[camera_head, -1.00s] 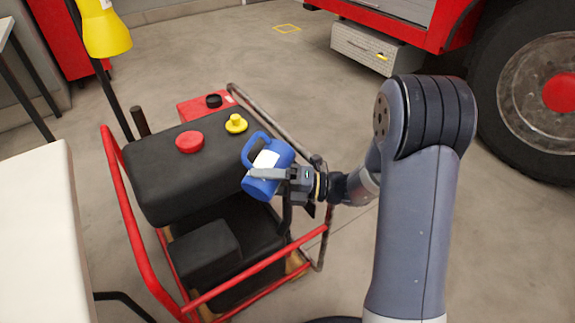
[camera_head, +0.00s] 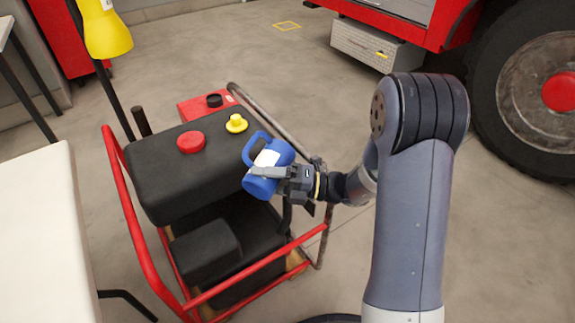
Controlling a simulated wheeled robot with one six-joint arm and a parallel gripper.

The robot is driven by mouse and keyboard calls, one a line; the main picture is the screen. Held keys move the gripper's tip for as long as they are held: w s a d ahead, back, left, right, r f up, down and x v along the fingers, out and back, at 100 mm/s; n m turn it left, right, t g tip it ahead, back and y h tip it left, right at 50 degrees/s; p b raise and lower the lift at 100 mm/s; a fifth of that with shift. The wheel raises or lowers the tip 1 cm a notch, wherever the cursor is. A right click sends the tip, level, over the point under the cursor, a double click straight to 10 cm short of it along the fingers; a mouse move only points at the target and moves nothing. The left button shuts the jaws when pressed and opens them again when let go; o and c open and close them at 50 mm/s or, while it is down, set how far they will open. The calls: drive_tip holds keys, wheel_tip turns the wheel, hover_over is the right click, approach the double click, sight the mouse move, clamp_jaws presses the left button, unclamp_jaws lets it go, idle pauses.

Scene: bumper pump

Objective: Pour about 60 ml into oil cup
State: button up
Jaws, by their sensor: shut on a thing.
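My gripper (camera_head: 270,174) is shut on a blue jug (camera_head: 283,152) with a white patch on its side and a loop handle at its upper left. The jug is tilted and held in the air beside the right edge of the pump's black tank. A yellow cap (camera_head: 236,123) and a red cap (camera_head: 191,142) sit on top of the pump (camera_head: 165,165). A black round fitting (camera_head: 214,100) sits on the red block behind. I cannot tell which of these is the oil cup. The jug's contents are hidden, and no stream shows.
A red tube frame (camera_head: 138,235) surrounds the pump. A white table (camera_head: 45,235) stands at the left, and a yellow lamp (camera_head: 105,32) rises behind the pump. A red vehicle with a large wheel (camera_head: 540,95) stands at the back right. The floor between is clear.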

drive_tip(key=shift+f+b, duration=0.5)
drive_tip(key=shift+b, duration=0.45)
drive_tip(key=f+n+b, duration=0.1)
drive_tip(key=b, duration=0.1)
drive_tip(key=shift+s+b, duration=0.1)
drive_tip(key=shift+b, duration=0.25)
drive_tip(key=shift+f+n+h+p, duration=0.15)
drive_tip(key=shift+n+h+p, duration=0.65)
drive_tip(key=shift+n, duration=0.4)
drive_tip(key=shift+f, duration=0.2)
drive_tip(key=shift+r+n, duration=0.1)
drive_tip(key=shift+n, duration=0.2)
